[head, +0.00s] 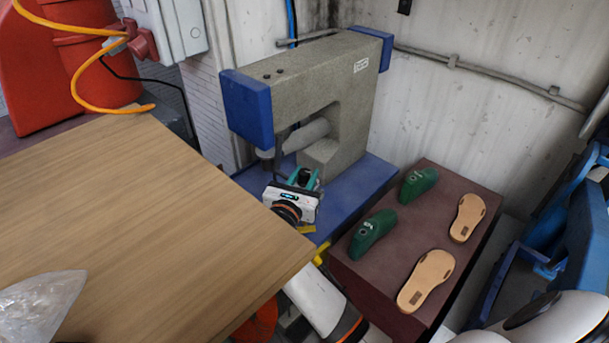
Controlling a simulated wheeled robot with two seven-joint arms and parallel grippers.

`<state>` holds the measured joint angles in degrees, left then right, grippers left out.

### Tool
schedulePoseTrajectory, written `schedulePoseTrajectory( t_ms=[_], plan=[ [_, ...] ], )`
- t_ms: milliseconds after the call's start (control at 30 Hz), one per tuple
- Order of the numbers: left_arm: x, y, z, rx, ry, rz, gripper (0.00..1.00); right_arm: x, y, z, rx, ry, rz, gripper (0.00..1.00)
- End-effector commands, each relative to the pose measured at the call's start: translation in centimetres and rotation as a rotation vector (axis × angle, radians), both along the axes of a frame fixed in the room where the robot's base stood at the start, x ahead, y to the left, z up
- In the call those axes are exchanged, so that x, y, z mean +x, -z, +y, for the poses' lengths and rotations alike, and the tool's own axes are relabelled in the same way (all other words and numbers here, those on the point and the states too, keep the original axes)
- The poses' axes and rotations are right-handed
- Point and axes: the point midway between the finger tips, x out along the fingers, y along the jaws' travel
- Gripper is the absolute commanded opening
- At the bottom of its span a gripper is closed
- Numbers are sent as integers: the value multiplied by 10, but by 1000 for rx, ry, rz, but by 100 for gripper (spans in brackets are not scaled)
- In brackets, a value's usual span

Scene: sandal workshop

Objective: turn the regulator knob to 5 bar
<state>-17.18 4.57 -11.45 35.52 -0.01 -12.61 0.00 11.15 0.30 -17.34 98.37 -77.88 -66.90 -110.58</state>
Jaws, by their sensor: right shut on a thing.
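My right gripper (305,180) is at the front of the grey and blue press, low over its blue base. Its teal fingers are shut on a small dark thing that sits where the regulator knob would be. The gripper body hides most of it, and no dial, scale or pointer can be read from here. My left gripper is not in view.
The press (345,85) stands against the wall on a blue base (365,190). A wooden table (150,210) fills the left. A dark red bench (400,245) at right holds green lasts (372,230) and tan soles (425,280). An orange hose (80,80) hangs at upper left.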

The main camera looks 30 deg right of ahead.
Motion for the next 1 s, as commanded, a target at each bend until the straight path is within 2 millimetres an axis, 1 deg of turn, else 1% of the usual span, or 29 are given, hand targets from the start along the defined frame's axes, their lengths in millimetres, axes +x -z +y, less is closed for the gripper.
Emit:
schedulePoseTrajectory(
  t_ms=[467, 500, 567, 600, 633, 867, 1000],
  plan=[
    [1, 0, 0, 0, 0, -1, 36, 0, 1, 0, 2, 18, 3, 7],
    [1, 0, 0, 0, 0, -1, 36, 0, 1, 0, 2, 17, 3, 33],
    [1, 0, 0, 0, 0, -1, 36, 0, 1, 0, 2, 17, 3, 43],
    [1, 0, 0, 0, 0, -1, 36, 0, 1, 0, 1, 17, 2, 49],
    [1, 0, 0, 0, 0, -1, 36, 0, 1, 0, 1, 17, 2, 50],
    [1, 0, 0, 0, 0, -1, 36, 0, 1, 0, 1, 17, 1, 50],
    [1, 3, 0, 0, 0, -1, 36, -5, 2, 6, 1, 16, 0, 50]
  ],
)
